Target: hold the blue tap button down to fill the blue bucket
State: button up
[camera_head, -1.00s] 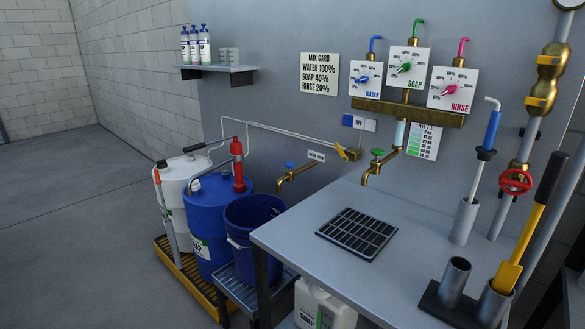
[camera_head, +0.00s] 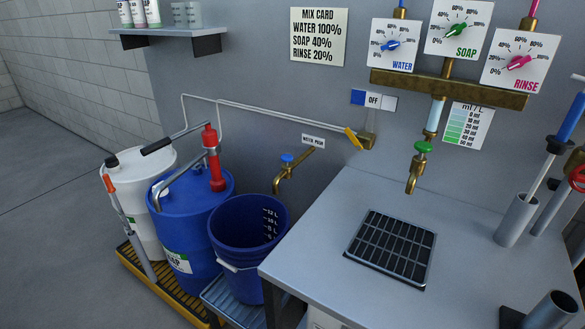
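The blue bucket (camera_head: 226,259) stands on a low slatted stand left of the table. Litre marks show on its inner wall, and the part of its inside that I can see looks empty. The brass tap (camera_head: 283,178) sticks out of the wall at the bucket's right rim. Its blue button (camera_head: 287,158) sits on top of the tap, under a small wall label. No water stream shows from the tap. My gripper is not in view.
A blue drum (camera_head: 190,225) with a red pump and a white drum stand left of the bucket on a yellow-edged pallet. The table (camera_head: 470,265) has a black drain grate (camera_head: 392,247) below a green-button tap (camera_head: 421,160). Tube holders stand at right.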

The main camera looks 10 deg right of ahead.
aim_at(286, 158)
jog(key=i+j, duration=0.2)
jog(key=i+j+z, duration=0.1)
jog(key=i+j, duration=0.15)
jog(key=j, duration=0.2)
jog(key=i+j, duration=0.2)
jog(key=j, duration=0.15)
jog(key=i+j+z, duration=0.1)
jog(key=j, duration=0.25)
jog(key=i+j, duration=0.3)
jog(key=i+j+z, duration=0.1)
jog(key=j, duration=0.3)
jog(key=i+j, duration=0.25)
jog(key=j+z, duration=0.05)
jog(key=j, duration=0.05)
